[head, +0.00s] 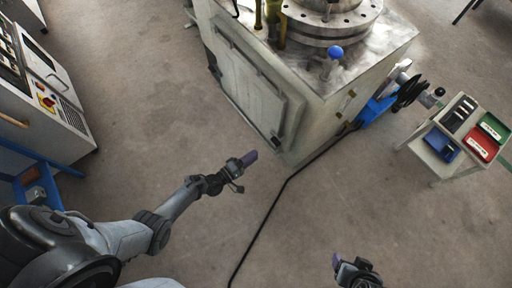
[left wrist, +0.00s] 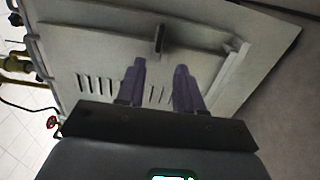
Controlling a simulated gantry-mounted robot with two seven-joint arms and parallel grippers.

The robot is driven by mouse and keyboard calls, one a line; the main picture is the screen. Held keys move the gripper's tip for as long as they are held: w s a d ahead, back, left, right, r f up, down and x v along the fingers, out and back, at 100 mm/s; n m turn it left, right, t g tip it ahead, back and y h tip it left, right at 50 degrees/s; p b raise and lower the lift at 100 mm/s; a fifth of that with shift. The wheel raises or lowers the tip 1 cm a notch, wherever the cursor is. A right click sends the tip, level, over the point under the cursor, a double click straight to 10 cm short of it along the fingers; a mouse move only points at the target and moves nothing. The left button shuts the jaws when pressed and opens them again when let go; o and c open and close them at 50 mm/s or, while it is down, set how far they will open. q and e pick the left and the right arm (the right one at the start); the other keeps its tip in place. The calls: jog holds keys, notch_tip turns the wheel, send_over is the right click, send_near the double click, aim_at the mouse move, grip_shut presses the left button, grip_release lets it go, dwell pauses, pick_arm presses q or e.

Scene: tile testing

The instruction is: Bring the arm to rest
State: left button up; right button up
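My left arm reaches in from the lower left of the head view. Its gripper (head: 248,158) is out over bare floor, in front of the large grey machine (head: 262,85). In the left wrist view the two purple fingers of the left gripper (left wrist: 160,78) stand apart with nothing between them. Behind them is the machine's vented panel (left wrist: 100,50). My right gripper (head: 337,261) shows only in part at the bottom edge of the head view. How far its fingers are apart cannot be made out.
A small cart (head: 437,158) with green, red, blue and black trays stands at the right. A control cabinet (head: 40,85) stands at the left, with a blue frame (head: 35,157) below it. A black cable (head: 266,215) crosses the floor. The floor between is mostly clear.

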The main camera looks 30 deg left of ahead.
dwell(0.4)
pick_arm(q)
jog(key=s+d+r+m+g+p, duration=0.1)
jog(key=s+r+p, duration=0.6)
jog(key=s+p, duration=0.2)
notch_tip(320, 180, up, 32)
jog(key=s+d+m+g+y+p, duration=0.2)
jog(key=m+g+y+p, duration=0.3)
jog(key=m+g+p, duration=0.5)
jog(key=s+a+r+m+g+y+p, duration=0.1)
jog(key=s+a+r+m+g+p, duration=0.15)
jog(key=s+r+m+p, duration=0.4)
notch_tip(320, 180, up, 34)
jog(key=s+n+p, duration=0.1)
jog(key=p, duration=3.2)
jog(key=shift+a, duration=0.25)
